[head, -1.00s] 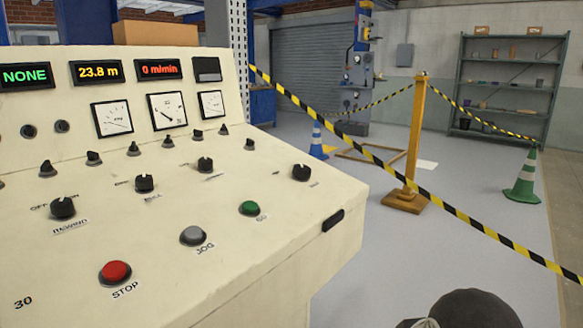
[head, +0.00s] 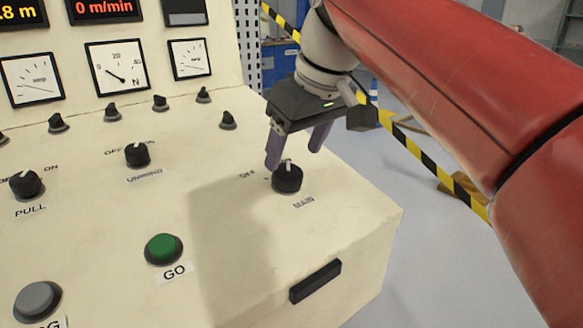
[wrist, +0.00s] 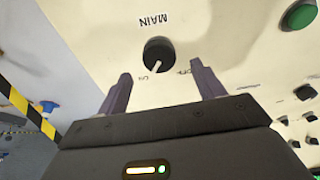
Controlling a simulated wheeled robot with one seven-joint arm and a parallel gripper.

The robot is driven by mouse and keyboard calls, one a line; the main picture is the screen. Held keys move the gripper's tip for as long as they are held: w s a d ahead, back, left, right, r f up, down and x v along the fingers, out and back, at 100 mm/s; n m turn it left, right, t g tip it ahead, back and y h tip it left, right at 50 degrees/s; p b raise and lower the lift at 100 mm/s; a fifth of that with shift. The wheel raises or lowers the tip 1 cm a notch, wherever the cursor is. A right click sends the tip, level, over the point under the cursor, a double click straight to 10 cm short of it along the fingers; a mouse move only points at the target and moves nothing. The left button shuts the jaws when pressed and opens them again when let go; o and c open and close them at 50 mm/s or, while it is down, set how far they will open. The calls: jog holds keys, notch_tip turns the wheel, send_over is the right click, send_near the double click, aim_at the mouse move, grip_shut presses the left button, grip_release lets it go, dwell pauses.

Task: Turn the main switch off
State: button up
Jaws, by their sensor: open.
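The main switch (head: 287,181) is a black round knob with a white pointer line, labelled MAIN, near the right side of the cream panel. It also shows in the wrist view (wrist: 159,50), where its pointer is towards the ON mark, with OFF to the right. My gripper (head: 296,154) comes in from the upper right and is open just above and behind the knob. In the wrist view my two fingers (wrist: 161,70) are spread, one to each side of the knob's near edge, apart from it. Nothing is between them.
The green GO button (head: 163,248) and grey JOG button (head: 37,299) lie on the panel's front. The UNWIND knob (head: 137,154) and PULL knob (head: 25,184) stand to the left. A black handle (head: 315,281) is on the front edge. Striped barrier tape (head: 416,150) runs behind my arm.

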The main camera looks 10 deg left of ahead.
aim_at(289, 171)
jog(key=x, duration=0.5)
jog(key=shift+b, duration=0.35)
jog(key=c, duration=1)
